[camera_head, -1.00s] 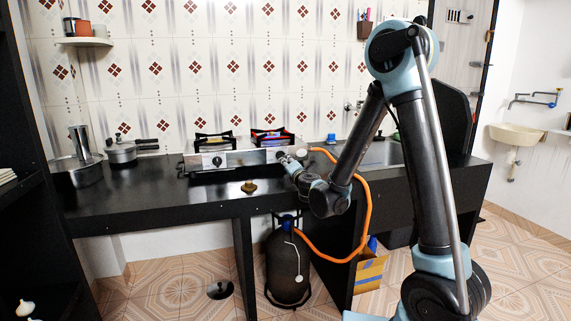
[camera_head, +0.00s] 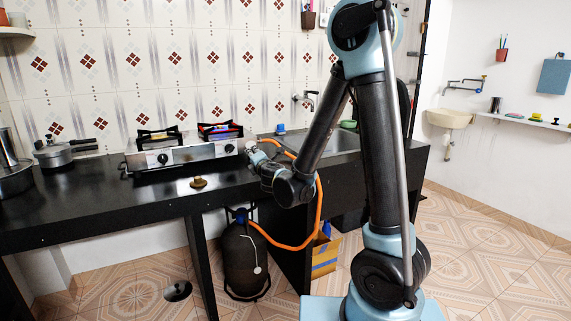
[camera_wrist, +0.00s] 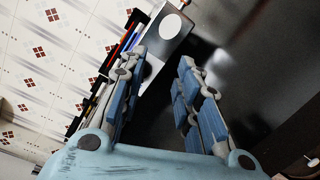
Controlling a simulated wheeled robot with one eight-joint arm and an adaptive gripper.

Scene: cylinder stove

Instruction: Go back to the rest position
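My gripper (camera_head: 251,148) is beside the right end of the two-burner gas stove (camera_head: 190,153), over the black counter, apart from the stove's right knob (camera_head: 229,148) as far as I can tell. In the wrist view my gripper (camera_wrist: 163,58) has its two blue-padded fingers spread with a gap between them. Nothing shows held. The stove's metal end (camera_wrist: 168,36) with a pale round spot lies past the fingertips there.
The black counter (camera_head: 110,200) carries a pressure cooker (camera_head: 62,153) at left and a brass-coloured piece (camera_head: 198,183) in front of the stove. An orange hose (camera_head: 319,205) runs behind my arm to a dark gas cylinder (camera_head: 243,262). The tiled floor at right (camera_head: 480,250) is clear.

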